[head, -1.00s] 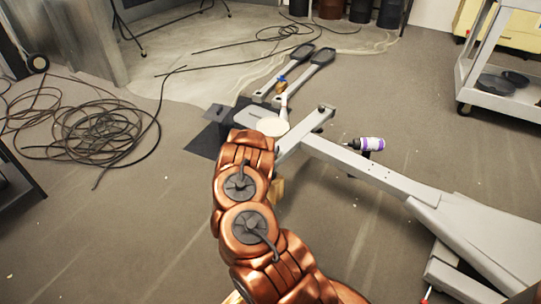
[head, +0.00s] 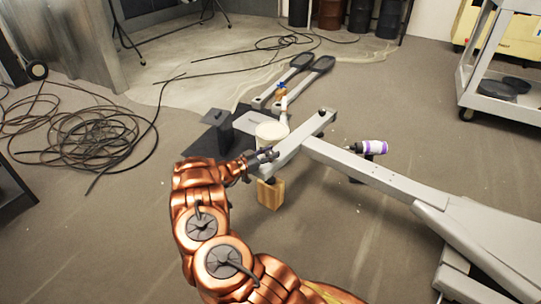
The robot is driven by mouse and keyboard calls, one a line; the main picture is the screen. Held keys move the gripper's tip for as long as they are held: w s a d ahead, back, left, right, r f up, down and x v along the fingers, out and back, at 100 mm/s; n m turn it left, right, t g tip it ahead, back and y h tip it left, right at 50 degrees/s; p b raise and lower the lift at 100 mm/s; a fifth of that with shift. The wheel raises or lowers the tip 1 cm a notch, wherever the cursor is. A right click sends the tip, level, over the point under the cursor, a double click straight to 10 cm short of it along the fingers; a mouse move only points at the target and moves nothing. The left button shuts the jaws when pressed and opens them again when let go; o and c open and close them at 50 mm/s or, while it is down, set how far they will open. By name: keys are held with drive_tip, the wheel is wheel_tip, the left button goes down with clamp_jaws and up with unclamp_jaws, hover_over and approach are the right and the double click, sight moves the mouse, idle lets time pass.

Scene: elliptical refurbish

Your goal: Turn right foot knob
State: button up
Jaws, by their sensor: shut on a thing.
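The grey elliptical frame (head: 370,170) lies across the floor, with a crossbar (head: 300,138) at its left end. My gripper (head: 266,155) is at the near end of this crossbar, its fingers shut on a small dark part there that I take to be the right foot knob. The fingers and the bar end mostly hide that knob. A small dark fitting (head: 323,112) shows at the crossbar's far end.
A wooden block (head: 271,194) stands under the crossbar's near end. A white tub (head: 271,132) is just behind my gripper. A purple-and-white bottle (head: 372,147) is beside the frame. Coiled black cable (head: 85,140) lies at left; a grey cart (head: 500,95) stands at right.

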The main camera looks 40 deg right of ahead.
drive_tip(key=shift+m+g+y, duration=0.5)
drive_tip(key=shift+m+g, duration=0.6)
drive_tip(key=shift+g, duration=0.5)
drive_tip(key=shift+r+g, duration=0.1)
drive_tip(key=shift+g, duration=0.2)
drive_tip(key=o, duration=1.2)
drive_tip(key=shift+c, duration=0.2)
drive_tip(key=shift+a, duration=0.1)
drive_tip(key=v, duration=1.1)
drive_tip(key=shift+w+a, duration=0.2)
drive_tip(key=shift+a, duration=0.1)
